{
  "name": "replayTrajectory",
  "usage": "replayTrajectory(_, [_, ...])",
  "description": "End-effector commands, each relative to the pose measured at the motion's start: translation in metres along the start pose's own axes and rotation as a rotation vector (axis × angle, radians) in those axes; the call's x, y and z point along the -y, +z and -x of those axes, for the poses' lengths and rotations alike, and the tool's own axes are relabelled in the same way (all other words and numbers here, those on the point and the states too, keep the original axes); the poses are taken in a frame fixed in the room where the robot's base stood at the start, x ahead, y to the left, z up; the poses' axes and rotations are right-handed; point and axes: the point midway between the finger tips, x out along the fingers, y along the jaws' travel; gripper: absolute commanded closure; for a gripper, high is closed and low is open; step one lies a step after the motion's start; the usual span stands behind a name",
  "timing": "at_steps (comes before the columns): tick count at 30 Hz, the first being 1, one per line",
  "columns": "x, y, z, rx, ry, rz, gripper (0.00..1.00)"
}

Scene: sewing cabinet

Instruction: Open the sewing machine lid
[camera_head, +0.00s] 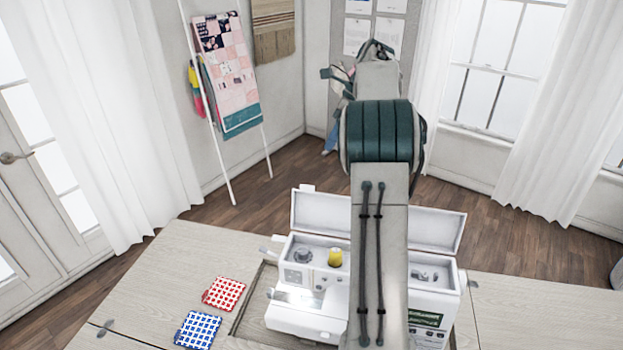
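The white sewing machine (299,312) stands in the opening of a wooden cabinet top. Its lid (321,212) is raised at the back and stands tilted up along the machine's rear edge. The lid shows on both sides of my arm, which hides its middle. The open top shows a yellow thread spool and a round dial. My arm reaches up and away over the machine, apart from the lid as far as I can tell. My gripper cannot be made out; it is hidden behind my arm links.
A red patterned square (224,294) and a blue checked square (197,331) lie on the cabinet top (190,257) left of the machine. A white ladder rack (225,70) with a quilt leans on the back wall. Wood floor (290,165) is free behind the cabinet.

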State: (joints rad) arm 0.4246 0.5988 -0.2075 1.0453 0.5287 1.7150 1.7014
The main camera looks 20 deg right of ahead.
Motion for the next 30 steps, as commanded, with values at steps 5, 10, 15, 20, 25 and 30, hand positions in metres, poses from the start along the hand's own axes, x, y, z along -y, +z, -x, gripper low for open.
replayTrajectory(5, [-0.002,0.001,-0.028,0.000,0.004,0.003,0.73])
replayTrajectory(10, [-0.002,0.001,-0.060,-0.001,0.005,0.003,0.73])
replayTrajectory(15, [-0.002,0.001,-0.093,-0.002,0.004,0.003,0.73])
replayTrajectory(20, [-0.001,0.001,-0.115,-0.001,0.001,0.004,0.73])
replayTrajectory(25, [-0.001,0.001,-0.126,-0.001,0.000,0.005,0.73])
replayTrajectory(30, [-0.001,0.000,-0.127,-0.001,0.000,0.005,0.73])
